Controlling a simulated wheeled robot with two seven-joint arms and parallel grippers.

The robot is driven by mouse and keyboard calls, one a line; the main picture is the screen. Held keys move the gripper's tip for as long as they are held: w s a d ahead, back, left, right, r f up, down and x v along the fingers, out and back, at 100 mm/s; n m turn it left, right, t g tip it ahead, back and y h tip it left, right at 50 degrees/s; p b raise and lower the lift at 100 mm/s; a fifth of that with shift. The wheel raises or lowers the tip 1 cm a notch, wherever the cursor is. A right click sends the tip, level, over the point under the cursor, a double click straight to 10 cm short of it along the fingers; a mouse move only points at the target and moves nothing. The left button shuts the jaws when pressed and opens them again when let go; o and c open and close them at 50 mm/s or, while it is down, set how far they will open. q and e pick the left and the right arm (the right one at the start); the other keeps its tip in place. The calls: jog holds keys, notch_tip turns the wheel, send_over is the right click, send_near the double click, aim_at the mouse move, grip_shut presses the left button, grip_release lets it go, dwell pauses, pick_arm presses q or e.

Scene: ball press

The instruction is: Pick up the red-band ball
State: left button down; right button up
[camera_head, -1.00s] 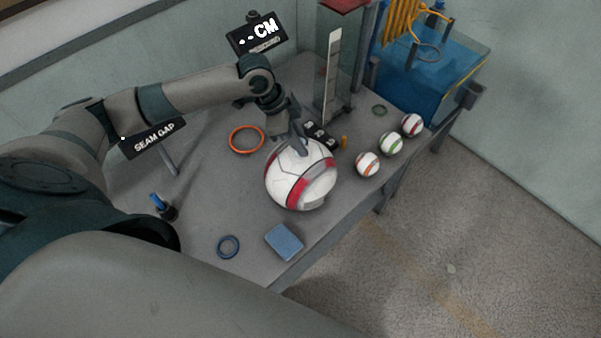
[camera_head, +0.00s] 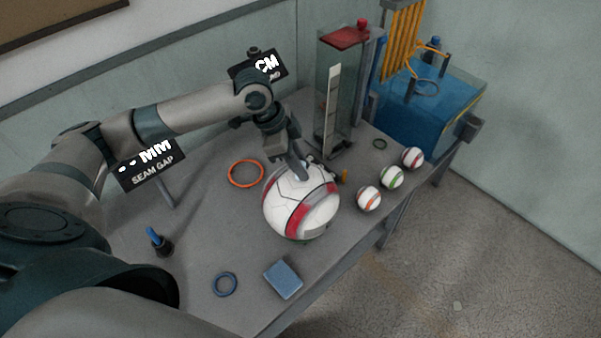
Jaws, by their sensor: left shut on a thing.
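A large white ball (camera_head: 287,213) with red and grey bands is near the middle of the table. My left gripper (camera_head: 302,174) comes down from above and is shut on its top edge. The far finger and part of the contact are hidden. A little green shows under the ball's lower edge. A small white ball with a red band (camera_head: 413,157) sits at the back of a row along the right table edge, apart from the gripper. My right gripper is not in view.
A small green-band ball (camera_head: 391,177) and orange-band ball (camera_head: 369,199) share the row. A clear column (camera_head: 333,105) stands behind the large ball. An orange ring (camera_head: 231,180), blue ring (camera_head: 214,287) and blue block (camera_head: 283,278) lie on the table (camera_head: 205,225). A blue tank (camera_head: 435,110) is behind.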

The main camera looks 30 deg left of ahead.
pick_arm(q)
jog(key=s+d+r+b, duration=0.3)
jog(key=d+r, duration=0.4)
jog(key=d, duration=0.4)
jog(key=shift+d+b, duration=0.15)
jog(key=shift+b, duration=0.15)
jog(key=shift+w+f, duration=0.1)
